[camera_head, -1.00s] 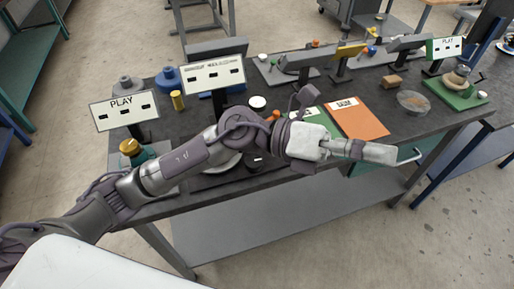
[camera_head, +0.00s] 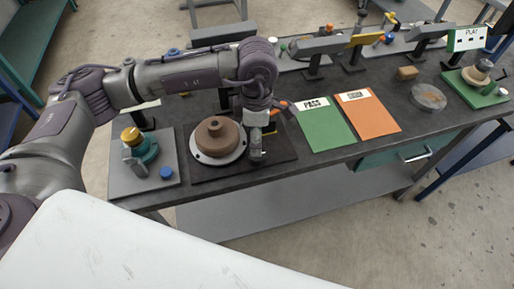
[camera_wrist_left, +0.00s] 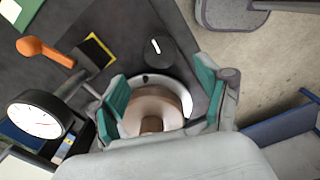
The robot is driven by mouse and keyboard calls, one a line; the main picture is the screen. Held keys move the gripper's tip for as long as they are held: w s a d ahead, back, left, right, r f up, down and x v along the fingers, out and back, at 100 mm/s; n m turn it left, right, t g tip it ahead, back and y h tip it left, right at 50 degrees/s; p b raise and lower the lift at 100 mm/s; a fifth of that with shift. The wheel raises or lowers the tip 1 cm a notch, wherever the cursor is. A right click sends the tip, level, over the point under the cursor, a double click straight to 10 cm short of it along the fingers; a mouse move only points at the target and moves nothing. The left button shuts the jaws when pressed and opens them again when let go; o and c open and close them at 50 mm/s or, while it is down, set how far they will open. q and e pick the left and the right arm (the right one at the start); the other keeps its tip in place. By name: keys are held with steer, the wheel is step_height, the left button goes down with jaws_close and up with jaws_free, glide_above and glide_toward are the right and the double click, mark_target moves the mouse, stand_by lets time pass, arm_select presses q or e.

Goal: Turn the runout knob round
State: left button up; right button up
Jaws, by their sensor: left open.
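In the left wrist view a round black knob (camera_wrist_left: 155,48) with a white mark lies ahead of the open fingers, close to a pale flange. Which part is the runout knob is not labelled; this black one looks like it. My left gripper (camera_wrist_left: 163,84) is open and empty, its teal pads on either side of the view's middle. In the head view my left gripper (camera_head: 256,157) points down at the right side of a brown stepped disc (camera_head: 216,134) on a white flange, and it hides the knob. My right gripper is in neither view.
A dial gauge (camera_wrist_left: 40,116) stands beside the disc in the wrist view, with an orange-handled part (camera_wrist_left: 42,49) nearby. A teal fixture with a yellow top (camera_head: 133,143) is at the left. Green (camera_head: 327,131) and orange (camera_head: 370,115) sheets lie to the right.

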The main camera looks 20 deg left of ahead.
mark_target(255, 161)
arm_select(q)
step_height(255, 161, down, 7)
steer(key=shift+f+p, duration=0.2)
steer(key=shift+p, duration=0.5)
